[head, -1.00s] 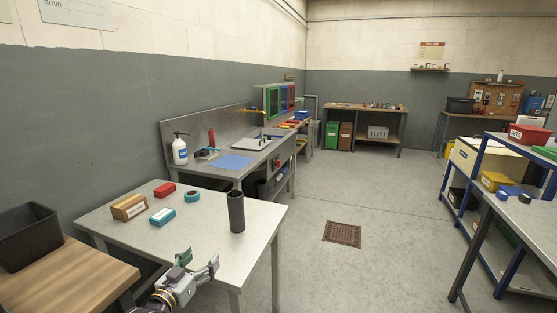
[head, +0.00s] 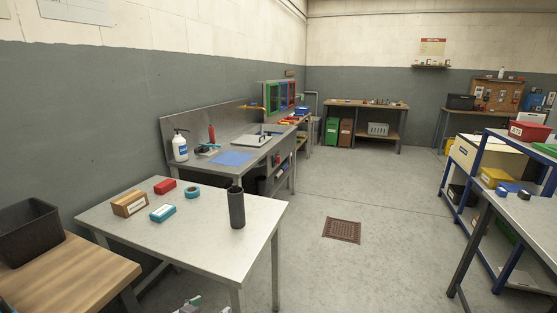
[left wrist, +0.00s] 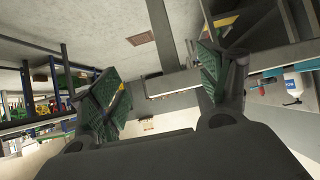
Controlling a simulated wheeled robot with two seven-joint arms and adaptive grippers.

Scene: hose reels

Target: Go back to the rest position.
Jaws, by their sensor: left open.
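My left gripper (head: 190,306) only just shows at the bottom edge of the head view, in front of the near white table (head: 182,240). In the left wrist view my left gripper (left wrist: 160,90) has its two green-padded fingers spread wide apart, with nothing between them. My right gripper is not in either view.
The white table holds a black cylinder (head: 236,208), a brown box (head: 129,203), a teal box (head: 162,213), a red box (head: 165,186) and a teal tape ring (head: 192,192). A wooden table (head: 75,275) with a black bin (head: 30,232) stands left. The floor around the drain (head: 342,230) is clear.

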